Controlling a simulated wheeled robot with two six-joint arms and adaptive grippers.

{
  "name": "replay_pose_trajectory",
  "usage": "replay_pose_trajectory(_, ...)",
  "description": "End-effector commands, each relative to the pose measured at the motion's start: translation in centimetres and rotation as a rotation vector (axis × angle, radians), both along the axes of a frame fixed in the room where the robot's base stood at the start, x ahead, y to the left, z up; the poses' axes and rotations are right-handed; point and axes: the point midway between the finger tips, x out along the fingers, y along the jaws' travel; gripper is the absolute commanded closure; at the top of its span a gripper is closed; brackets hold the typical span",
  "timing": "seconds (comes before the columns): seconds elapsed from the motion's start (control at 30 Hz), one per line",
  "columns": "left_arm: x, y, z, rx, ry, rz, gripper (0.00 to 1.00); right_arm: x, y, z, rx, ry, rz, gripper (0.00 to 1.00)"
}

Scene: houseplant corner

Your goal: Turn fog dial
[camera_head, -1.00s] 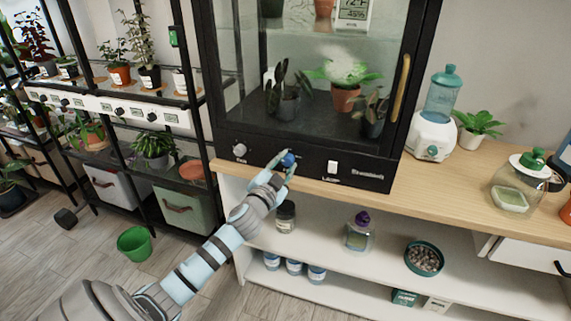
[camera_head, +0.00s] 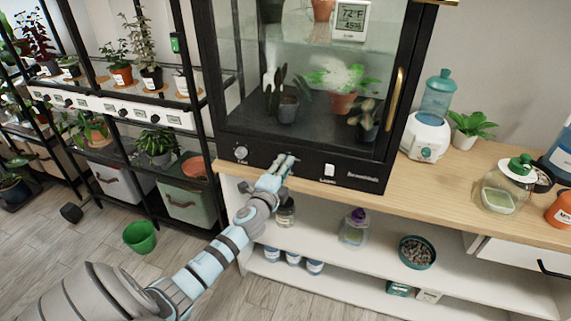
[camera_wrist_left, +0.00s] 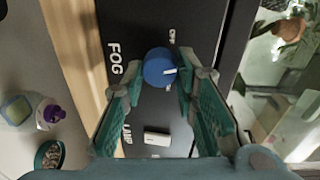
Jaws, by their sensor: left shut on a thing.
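The blue fog dial (camera_wrist_left: 158,68) sits on the cabinet's black front panel (camera_wrist_left: 180,115) in the left wrist view, beside the printed word FOG. Its white pointer mark faces right in that view, and a small OFF label is near it. My left gripper (camera_wrist_left: 163,82) is shut on the dial, one teal finger on each side. In the head view my left gripper (camera_head: 284,164) reaches the panel from the lower left and covers the dial. My right gripper is not in view.
The panel also carries a grey knob (camera_head: 241,153) and a white lamp switch (camera_head: 329,170). Plants and whitish mist show behind the glass. A white and teal humidifier (camera_head: 427,135) stands to the right on the wooden counter (camera_head: 420,187). Bottles stand on the shelf below.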

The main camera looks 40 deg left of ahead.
Motion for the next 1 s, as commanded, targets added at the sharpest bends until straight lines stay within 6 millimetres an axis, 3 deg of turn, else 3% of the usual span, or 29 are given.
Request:
replay_pose_trajectory(0.4, 0.12, 0.0, 0.33, 0.225, 0.073, 0.001, 1.0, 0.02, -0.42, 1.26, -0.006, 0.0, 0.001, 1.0)
replay_pose_trajectory(1.0, 0.18, -0.01, 0.39, 0.268, 0.086, 0.0, 1.0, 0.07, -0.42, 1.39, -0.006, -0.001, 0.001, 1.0)
